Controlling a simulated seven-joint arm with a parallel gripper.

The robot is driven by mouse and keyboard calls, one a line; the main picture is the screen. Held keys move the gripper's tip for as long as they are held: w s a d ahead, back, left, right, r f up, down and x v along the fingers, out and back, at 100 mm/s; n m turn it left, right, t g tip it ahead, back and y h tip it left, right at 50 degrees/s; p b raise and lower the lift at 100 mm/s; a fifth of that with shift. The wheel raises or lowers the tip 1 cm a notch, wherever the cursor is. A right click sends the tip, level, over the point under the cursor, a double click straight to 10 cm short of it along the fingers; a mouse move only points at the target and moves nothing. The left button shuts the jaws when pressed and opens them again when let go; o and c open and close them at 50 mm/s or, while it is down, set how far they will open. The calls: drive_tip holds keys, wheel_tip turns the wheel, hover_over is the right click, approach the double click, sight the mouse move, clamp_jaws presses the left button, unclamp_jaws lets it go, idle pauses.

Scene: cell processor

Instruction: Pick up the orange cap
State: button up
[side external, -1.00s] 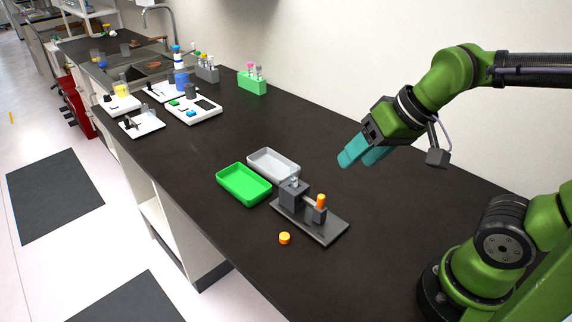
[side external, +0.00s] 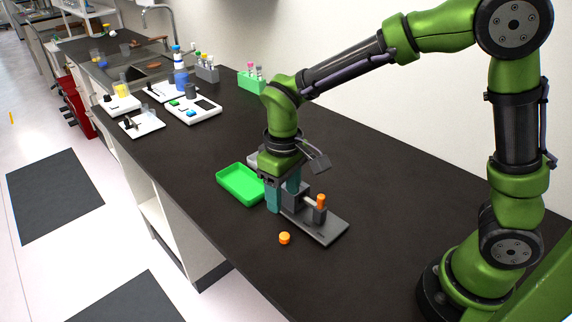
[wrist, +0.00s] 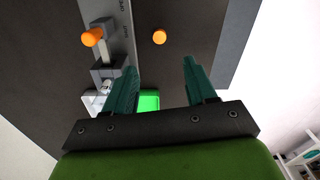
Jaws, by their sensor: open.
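The orange cap (side external: 284,238) lies on the dark bench top, in front of the grey fixture (side external: 330,228) and near the bench's front edge. In the wrist view the cap (wrist: 159,37) is beyond my fingertips, between their lines. My gripper (side external: 283,203) points down beside the fixture's grey block, behind the cap in the side view. Its two teal fingers are apart with nothing seen between them; the wrist view also shows my gripper (wrist: 160,75) open. An orange-topped piece (side external: 321,201) stands on the fixture and shows in the wrist view (wrist: 93,37).
A green tray (side external: 226,178) lies left of my gripper, and a grey tray (side external: 252,158) is mostly hidden behind my wrist. A green tube rack (side external: 250,83) and white instruments (side external: 194,112) stand further back. Bench right of the fixture is clear.

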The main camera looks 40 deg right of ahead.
sight(284, 236)
wheel_tip(284, 236, down, 12)
drive_tip(key=shift+f, duration=0.1)
clamp_jaws()
idle(0.6)
